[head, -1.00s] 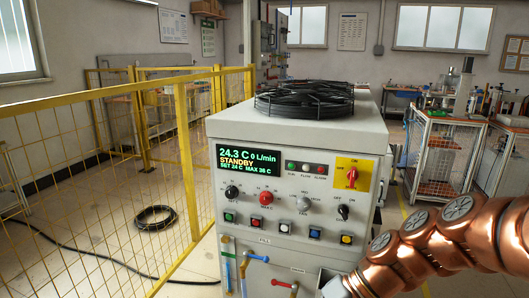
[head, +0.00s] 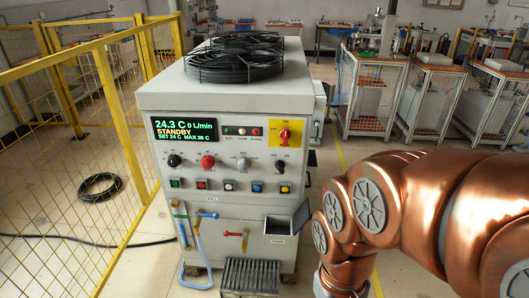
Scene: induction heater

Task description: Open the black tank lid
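The grey heater cabinet (head: 225,120) stands in the middle of the head view. Low on its front right is a small tank (head: 278,228) with a dark top opening. A dark flat panel (head: 301,216), which looks like the tank lid, stands tilted at the tank's right side. I cannot tell how far it is hinged open. My copper arm fills the lower right, close to the right of the panel. My gripper is outside the picture, below the bottom edge.
A hose and valve handles (head: 207,214) sit left of the tank. A dark ribbed grate (head: 250,276) juts out low in front. A yellow mesh fence (head: 75,160) stands left. Wire-sided carts (head: 370,95) stand behind right. Some floor is clear between cabinet and carts.

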